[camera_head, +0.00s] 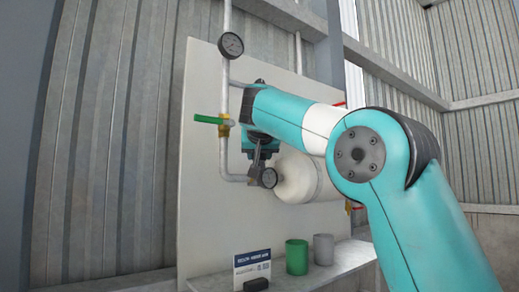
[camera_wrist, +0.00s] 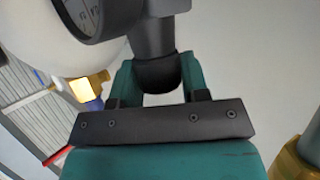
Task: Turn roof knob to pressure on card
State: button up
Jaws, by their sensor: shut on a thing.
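My gripper (camera_wrist: 158,82) is shut on a dark grey round knob (camera_wrist: 160,72), with a teal finger on each side of it. The knob sits on a dark regulator body (camera_wrist: 158,30) with a round gauge (camera_wrist: 90,12) beside it. In the head view the gripper is above this regulator, and the knob is largely hidden by my arm. The small gauge (camera_head: 268,177) shows below the gripper; its needle is too small to read. The card (camera_head: 252,268) stands upright on the shelf; its writing is not legible.
A white tank (camera_head: 300,178) is right of the regulator. A green-handled valve (camera_head: 208,119) and another gauge (camera_head: 231,45) are on the pipe to the left. A green cup (camera_head: 297,257) and grey cup (camera_head: 324,249) stand on the shelf (camera_head: 350,257).

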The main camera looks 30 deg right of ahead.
jog(key=shift+m+g+h, duration=0.6)
jog(key=shift+m+h, duration=0.4)
jog(key=shift+r, duration=0.1)
jog(key=o, duration=0.9)
jog(key=shift+d, duration=0.1)
